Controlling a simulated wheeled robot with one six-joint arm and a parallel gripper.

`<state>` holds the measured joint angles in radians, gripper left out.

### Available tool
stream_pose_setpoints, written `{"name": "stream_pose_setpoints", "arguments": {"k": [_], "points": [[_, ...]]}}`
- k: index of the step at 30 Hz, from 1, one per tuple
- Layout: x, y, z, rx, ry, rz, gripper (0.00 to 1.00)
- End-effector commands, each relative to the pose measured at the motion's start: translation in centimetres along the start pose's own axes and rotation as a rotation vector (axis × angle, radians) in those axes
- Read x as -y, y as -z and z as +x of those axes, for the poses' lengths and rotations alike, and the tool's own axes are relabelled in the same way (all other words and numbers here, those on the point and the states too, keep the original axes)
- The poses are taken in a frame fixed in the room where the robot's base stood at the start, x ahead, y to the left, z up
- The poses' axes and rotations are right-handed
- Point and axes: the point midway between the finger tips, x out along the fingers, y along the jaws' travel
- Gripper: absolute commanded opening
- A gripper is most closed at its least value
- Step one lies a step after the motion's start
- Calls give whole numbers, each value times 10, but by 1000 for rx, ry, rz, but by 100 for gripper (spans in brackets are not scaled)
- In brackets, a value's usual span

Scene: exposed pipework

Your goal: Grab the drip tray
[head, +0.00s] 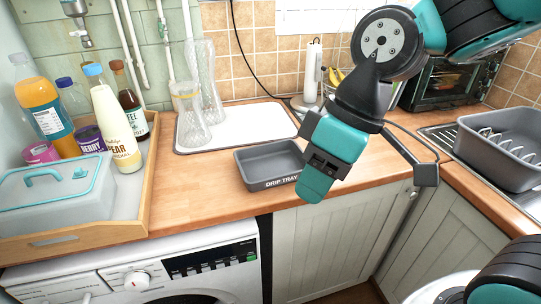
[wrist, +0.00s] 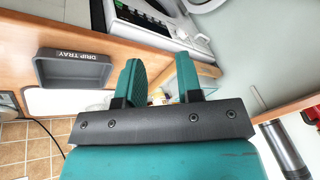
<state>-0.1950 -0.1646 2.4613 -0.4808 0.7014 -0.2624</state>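The drip tray (head: 268,163) is a shallow dark grey rectangular tray with "DRIP TRAY" in white on its front wall. It sits on the wooden worktop near the front edge in the head view, and looks empty. The tray also shows at the upper left of the wrist view (wrist: 74,70). My gripper (head: 317,184) is in front of the tray's right end in the head view and hides part of it. In the wrist view my gripper (wrist: 161,76) has its two teal fingers apart with nothing between them, and the tray lies off to their left.
A white board (head: 235,126) with clear bottle-shaped vessels (head: 192,120) lies behind the tray. A wooden tray (head: 140,205) with bottles and a lidded box stands at left. A grey dish rack (head: 500,150) is at right. A washing machine (head: 150,275) is below the worktop.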

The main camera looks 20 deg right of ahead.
Motion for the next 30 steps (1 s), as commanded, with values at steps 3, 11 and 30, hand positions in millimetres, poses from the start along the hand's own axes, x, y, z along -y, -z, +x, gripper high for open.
{"name": "stream_pose_setpoints", "arguments": {"k": [3,11,30], "points": [[-53,40,-20,-8,-1,-201,33],[-176,72,-16,-38,-25,-666,33],[-224,74,82,-44,-37,-866,33]]}}
